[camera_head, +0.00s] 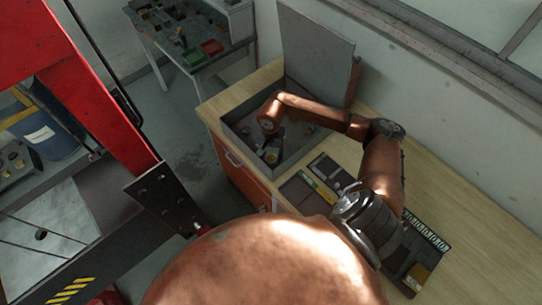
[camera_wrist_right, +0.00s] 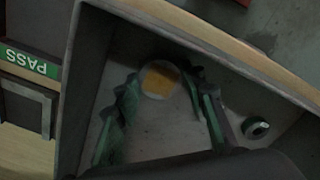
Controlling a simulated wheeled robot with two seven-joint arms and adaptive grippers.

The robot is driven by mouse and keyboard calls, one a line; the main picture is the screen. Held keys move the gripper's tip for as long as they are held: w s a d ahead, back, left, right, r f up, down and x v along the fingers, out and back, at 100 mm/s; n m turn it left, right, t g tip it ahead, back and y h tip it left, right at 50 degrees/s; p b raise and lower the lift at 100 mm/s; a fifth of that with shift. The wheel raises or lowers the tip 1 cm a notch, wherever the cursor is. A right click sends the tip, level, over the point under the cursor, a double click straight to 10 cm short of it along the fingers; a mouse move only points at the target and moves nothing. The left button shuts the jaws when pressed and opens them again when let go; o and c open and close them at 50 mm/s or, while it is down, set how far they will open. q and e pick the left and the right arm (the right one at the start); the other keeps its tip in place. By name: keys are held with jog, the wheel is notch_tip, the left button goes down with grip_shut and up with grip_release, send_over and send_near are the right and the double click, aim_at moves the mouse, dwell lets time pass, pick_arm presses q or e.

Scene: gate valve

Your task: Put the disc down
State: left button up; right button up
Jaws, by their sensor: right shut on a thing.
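The disc (camera_wrist_right: 160,80) is round, pale with an amber-brown patch, and shows between the fingertips in the right wrist view. My right gripper (camera_wrist_right: 162,82) is shut on it, one green-tinted finger on each side. In the head view, my right gripper (camera_head: 270,153) points down inside a grey open metal box (camera_head: 237,127) on the wooden bench. The disc is too small there to make out clearly. I cannot tell whether the disc touches the box floor. My left gripper is not in view.
A small ring-shaped part (camera_wrist_right: 256,128) lies on the box floor, right of the fingers. The box's lid (camera_head: 315,55) stands open behind. A green PASS label (camera_wrist_right: 30,60) lies outside the box. Dark panels (camera_head: 335,178) lie on the bench (camera_head: 455,190) nearby.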

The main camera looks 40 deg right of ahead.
aim_at(271, 158)
jog(key=shift+f, duration=0.2)
jog(key=o, duration=1.5)
jog(key=shift+r, duration=0.1)
jog(key=shift+c, duration=0.2)
jog(key=shift+w+r, duration=0.1)
jog(key=shift+r, duration=0.25)
notch_tip(271, 158, up, 12)
jog(key=b, duration=0.3)
jog(key=shift+f, duration=0.2)
